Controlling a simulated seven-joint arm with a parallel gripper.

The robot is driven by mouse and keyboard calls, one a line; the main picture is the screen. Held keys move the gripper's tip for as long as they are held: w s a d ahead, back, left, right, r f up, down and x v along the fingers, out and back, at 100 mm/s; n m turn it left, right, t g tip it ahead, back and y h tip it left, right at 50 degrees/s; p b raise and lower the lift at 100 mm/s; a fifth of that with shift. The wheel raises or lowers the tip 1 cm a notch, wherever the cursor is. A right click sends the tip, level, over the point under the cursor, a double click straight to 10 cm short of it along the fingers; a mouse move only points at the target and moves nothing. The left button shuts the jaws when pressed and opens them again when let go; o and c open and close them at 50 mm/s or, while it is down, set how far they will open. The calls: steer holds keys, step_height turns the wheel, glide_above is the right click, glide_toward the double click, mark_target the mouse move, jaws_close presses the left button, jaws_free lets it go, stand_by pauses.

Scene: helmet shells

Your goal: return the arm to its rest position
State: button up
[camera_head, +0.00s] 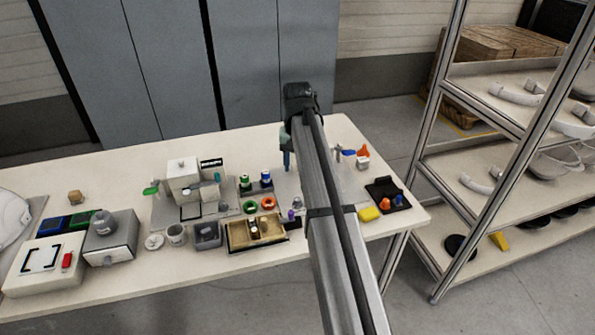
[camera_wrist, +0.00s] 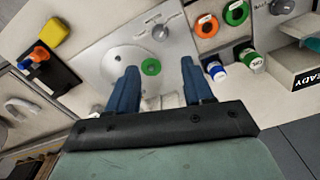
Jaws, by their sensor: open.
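My gripper (camera_head: 287,160) is at the end of my arm, which reaches across the right part of the workbench (camera_head: 120,282). Its blue fingers point down. In the wrist view, the two fingers (camera_wrist: 160,72) stand apart, with no thing clearly held between them. A light grey plate (camera_wrist: 118,62) with a green ring (camera_wrist: 151,67) shows beneath and beyond them. My arm hides part of the bench in the head view, so the spot right under the gripper is partly covered.
A white machine (camera_head: 184,172), a wooden divided tray (camera_head: 240,241) and a grey bin (camera_head: 207,236) stand left of my arm. A black tray (camera_head: 384,190) and yellow block (camera_head: 369,214) lie to its right. A metal shelf rack (camera_head: 455,170) stands further right. Grey cabinets (camera_head: 165,60) are behind.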

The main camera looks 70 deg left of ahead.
steer(key=shift+r, duration=0.25)
stand_by(0.4)
